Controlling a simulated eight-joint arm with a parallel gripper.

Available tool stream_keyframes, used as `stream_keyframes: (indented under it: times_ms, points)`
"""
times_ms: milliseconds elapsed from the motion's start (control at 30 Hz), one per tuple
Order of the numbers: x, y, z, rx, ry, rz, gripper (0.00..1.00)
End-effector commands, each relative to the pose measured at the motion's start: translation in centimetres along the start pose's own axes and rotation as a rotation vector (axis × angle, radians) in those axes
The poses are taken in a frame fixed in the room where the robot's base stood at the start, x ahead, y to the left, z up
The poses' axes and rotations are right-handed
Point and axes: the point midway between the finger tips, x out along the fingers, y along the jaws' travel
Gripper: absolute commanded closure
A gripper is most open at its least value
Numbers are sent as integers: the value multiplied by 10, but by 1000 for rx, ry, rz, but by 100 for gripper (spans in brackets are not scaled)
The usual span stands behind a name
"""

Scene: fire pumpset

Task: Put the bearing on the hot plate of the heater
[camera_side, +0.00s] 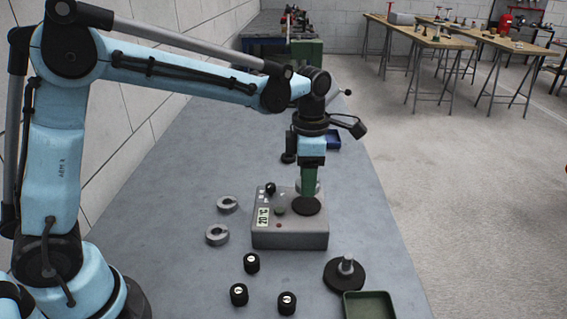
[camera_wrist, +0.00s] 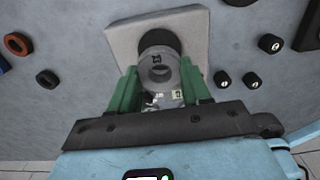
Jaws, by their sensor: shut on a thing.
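The heater (camera_side: 290,233) is a grey box with a small display and a round black hot plate (camera_side: 307,207) on top. My gripper (camera_side: 309,190) points down over the heater, its green fingers close to the hot plate. In the wrist view my gripper (camera_wrist: 158,84) is shut on the bearing (camera_wrist: 160,56), a grey ring held between the fingers. The black hot plate (camera_wrist: 159,38) shows just beyond the ring, on the heater's pale top (camera_wrist: 120,38). In the side view a finger mostly hides the bearing. I cannot tell whether it touches the plate.
Two grey rings (camera_side: 228,203) (camera_side: 217,235) lie left of the heater. Several black cylinders (camera_side: 251,263) stand in front. A black disc with a metal post (camera_side: 345,274) and a green tray (camera_side: 369,306) are at front right. A blue tray (camera_side: 333,140) lies behind.

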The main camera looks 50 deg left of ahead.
Motion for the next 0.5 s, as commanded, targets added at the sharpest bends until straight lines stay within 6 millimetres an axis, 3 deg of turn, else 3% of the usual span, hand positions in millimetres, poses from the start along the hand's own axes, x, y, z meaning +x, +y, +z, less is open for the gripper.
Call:
stream_keyframes:
  times_ms: [300,500]
  points:
    - [36,1,0,0,0,0,85]
    - [40,0,0,0,0,0,85]
